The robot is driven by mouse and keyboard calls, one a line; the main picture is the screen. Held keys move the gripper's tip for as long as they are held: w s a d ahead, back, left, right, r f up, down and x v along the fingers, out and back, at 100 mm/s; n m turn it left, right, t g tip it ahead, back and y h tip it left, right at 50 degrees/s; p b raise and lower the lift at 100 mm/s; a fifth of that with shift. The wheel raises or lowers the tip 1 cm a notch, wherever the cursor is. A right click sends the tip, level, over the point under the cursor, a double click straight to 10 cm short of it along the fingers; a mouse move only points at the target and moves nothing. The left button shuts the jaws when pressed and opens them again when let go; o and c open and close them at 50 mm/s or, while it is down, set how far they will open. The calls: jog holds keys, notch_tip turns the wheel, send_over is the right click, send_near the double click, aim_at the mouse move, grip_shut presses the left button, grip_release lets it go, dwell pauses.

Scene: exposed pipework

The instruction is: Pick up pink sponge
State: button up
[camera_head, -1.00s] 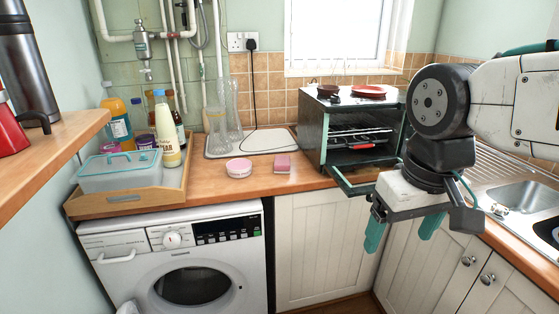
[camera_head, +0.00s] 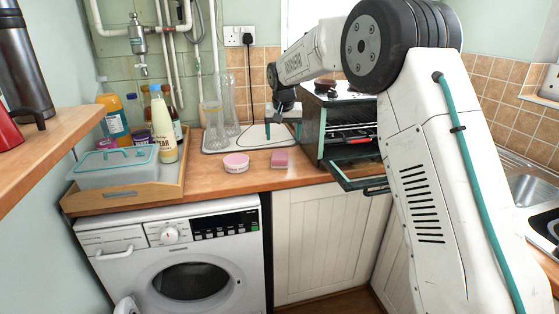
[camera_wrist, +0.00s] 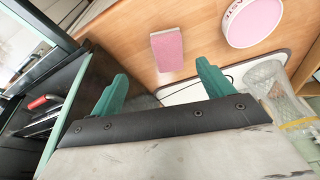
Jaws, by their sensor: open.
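The pink sponge (camera_head: 279,158) lies flat on the wooden counter, between a round pink-and-white tub and the small oven. In the wrist view the sponge (camera_wrist: 167,50) lies beyond my fingertips, roughly between the lines of the two green fingers. My gripper (camera_head: 283,121) is over the back of the counter, above the white tray and behind the sponge. In the wrist view my gripper (camera_wrist: 160,82) is open, its fingers apart with nothing between them. It does not touch the sponge.
The round tub (camera_head: 236,163) sits left of the sponge. The small oven (camera_head: 350,128) stands to the right with its door (camera_head: 359,175) open. Clear glass vases (camera_head: 220,123) stand on the white tray (camera_head: 250,139). A wooden tray (camera_head: 125,192) holds bottles at left.

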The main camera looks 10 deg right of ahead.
aim_at(279, 156)
jog(key=w+f, duration=0.1)
jog(key=f, duration=0.1)
jog(key=w+f, duration=0.4)
jog(key=f, duration=0.1)
jog(key=shift+a, duration=0.25)
jog(key=x, duration=0.5)
jog(key=shift+d, duration=0.25)
jog(key=c, duration=1.1)
